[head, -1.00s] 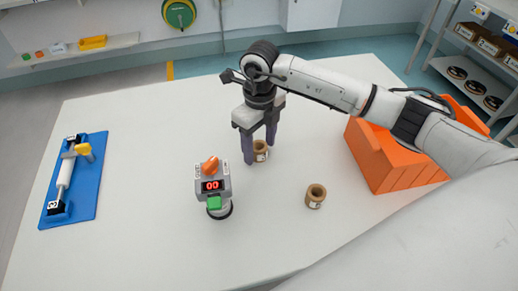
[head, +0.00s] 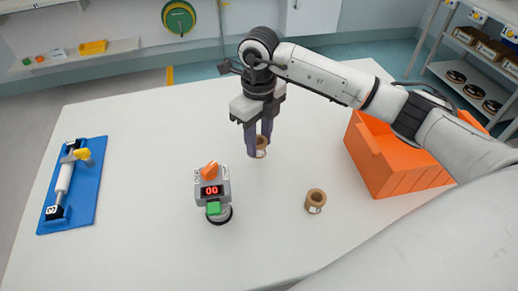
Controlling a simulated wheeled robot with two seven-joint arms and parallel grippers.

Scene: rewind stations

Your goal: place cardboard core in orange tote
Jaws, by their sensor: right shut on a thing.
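My right gripper (head: 258,142) points down over the middle of the table, shut on a cardboard core (head: 262,146) that is partly hidden between its fingers. I cannot tell for sure whether this core is clear of the table. A second cardboard core (head: 315,202) stands upright on the table, to the right and nearer to me. The orange tote (head: 386,170) stands at the right side of the table, partly covered by my right arm. My left gripper is not in view.
A grey device (head: 212,192) with a red display reading 00, an orange knob and a green button stands left of the gripper. A blue board (head: 86,190) with a white roller lies at the far left. Shelves (head: 470,85) stand behind at right. The table (head: 140,150) is clear between these.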

